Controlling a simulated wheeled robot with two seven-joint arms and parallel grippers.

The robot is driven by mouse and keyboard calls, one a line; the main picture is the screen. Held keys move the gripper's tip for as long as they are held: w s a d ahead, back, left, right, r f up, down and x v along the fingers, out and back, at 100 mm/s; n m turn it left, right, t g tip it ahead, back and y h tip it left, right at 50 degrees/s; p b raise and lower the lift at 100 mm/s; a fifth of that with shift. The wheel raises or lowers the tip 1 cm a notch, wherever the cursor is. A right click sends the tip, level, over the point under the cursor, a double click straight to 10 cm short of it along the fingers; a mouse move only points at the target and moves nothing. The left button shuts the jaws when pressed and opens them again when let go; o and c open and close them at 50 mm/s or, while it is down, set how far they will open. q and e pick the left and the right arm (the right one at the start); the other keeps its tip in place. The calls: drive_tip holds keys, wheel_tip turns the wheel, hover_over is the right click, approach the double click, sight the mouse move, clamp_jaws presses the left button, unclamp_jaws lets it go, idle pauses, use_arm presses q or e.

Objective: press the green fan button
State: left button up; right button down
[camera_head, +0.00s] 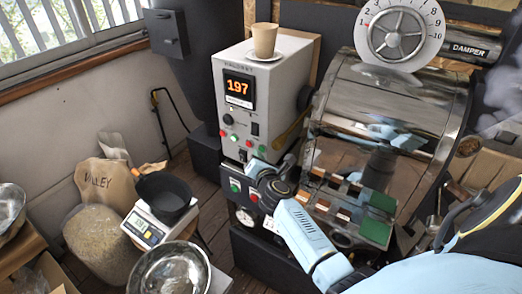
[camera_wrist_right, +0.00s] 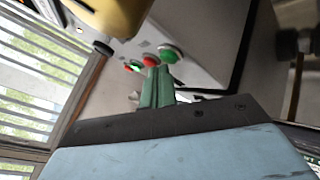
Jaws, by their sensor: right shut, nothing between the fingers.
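The roaster control panel (camera_head: 240,125) has a lit 197 display and a row of red and green buttons. A green button (camera_head: 262,148) is at the row's right end, with a red button (camera_head: 249,143) beside it. In the right wrist view the green button (camera_wrist_right: 169,54) and red button (camera_wrist_right: 150,60) are just beyond my right gripper's fingertips (camera_wrist_right: 158,70). My right gripper (camera_head: 255,165) is shut and empty, just below the row in the head view. I cannot tell whether it touches the panel. Button labels are unreadable. My left gripper is not in view.
A lower panel has another green button (camera_head: 235,186) and red button (camera_head: 254,197). A paper cup (camera_head: 264,40) stands on top of the cabinet. The roaster drum (camera_head: 380,100) is to the right. A scale (camera_head: 150,228) with a black pan (camera_head: 164,193) is at the left.

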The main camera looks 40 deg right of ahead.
drive_tip(key=shift+w+d, duration=0.15)
drive_tip(key=shift+d, duration=0.25)
idle(0.8)
drive_tip(key=shift+s+a, duration=0.35)
drive_tip(key=shift+a, duration=0.45)
drive_tip(key=a, duration=0.1)
drive_tip(key=s+a, duration=0.1)
drive_tip(key=a, duration=0.1)
drive_tip(key=s+a, duration=0.1)
drive_tip(key=shift+a, duration=0.3)
idle(0.7)
